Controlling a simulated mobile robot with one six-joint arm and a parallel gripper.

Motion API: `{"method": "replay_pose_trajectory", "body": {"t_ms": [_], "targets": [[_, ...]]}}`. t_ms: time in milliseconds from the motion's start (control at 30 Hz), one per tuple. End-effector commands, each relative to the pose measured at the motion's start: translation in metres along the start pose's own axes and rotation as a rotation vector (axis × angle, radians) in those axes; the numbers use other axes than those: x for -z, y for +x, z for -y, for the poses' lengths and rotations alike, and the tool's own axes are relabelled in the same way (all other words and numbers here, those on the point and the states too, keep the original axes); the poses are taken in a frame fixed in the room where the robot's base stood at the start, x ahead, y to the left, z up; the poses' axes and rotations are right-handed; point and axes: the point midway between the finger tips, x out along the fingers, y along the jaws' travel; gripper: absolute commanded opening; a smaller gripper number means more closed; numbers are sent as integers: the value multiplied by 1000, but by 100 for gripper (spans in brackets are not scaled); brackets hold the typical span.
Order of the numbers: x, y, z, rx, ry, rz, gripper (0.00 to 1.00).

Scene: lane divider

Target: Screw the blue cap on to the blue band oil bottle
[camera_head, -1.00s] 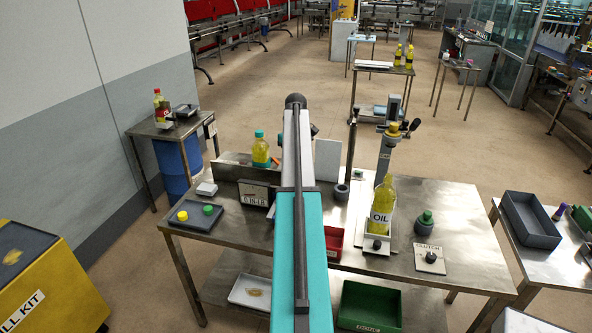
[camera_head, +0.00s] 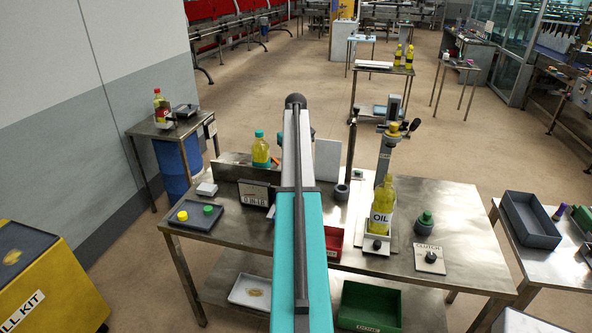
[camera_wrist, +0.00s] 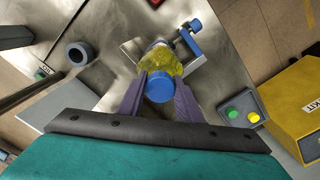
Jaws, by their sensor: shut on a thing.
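In the wrist view, my gripper (camera_wrist: 159,92) is shut on the blue cap (camera_wrist: 159,87), one purple finger on each side. A bottle of yellow oil (camera_wrist: 162,60) stands directly beyond the cap, in line with it. The cap hides the bottle's neck, so I cannot tell whether cap and bottle touch or whether threads are engaged. No blue band shows clearly on this bottle. A blue clamp-like part (camera_wrist: 196,27) is beside the bottle. In the head view my own arm hides the gripper, the cap and this bottle.
A tray (camera_head: 205,226) holds a yellow cap (camera_head: 182,216) and a green cap (camera_head: 208,210). A labelled oil bottle (camera_head: 382,205) stands in a capping stand to the right. A teal-capped bottle (camera_head: 261,150) is behind a grey panel. A red bin (camera_head: 334,240) lies right of my arm.

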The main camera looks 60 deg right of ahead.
Motion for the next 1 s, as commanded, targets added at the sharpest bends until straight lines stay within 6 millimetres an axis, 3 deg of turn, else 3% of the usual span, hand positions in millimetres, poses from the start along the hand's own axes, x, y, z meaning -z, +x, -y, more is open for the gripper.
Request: {"method": "replay_pose_trajectory", "body": {"t_ms": [867,900,1000], "targets": [[0,0,0,0,245,0,17],[0,0,0,0,241,0,38],[0,0,0,0,240,0,54]]}}
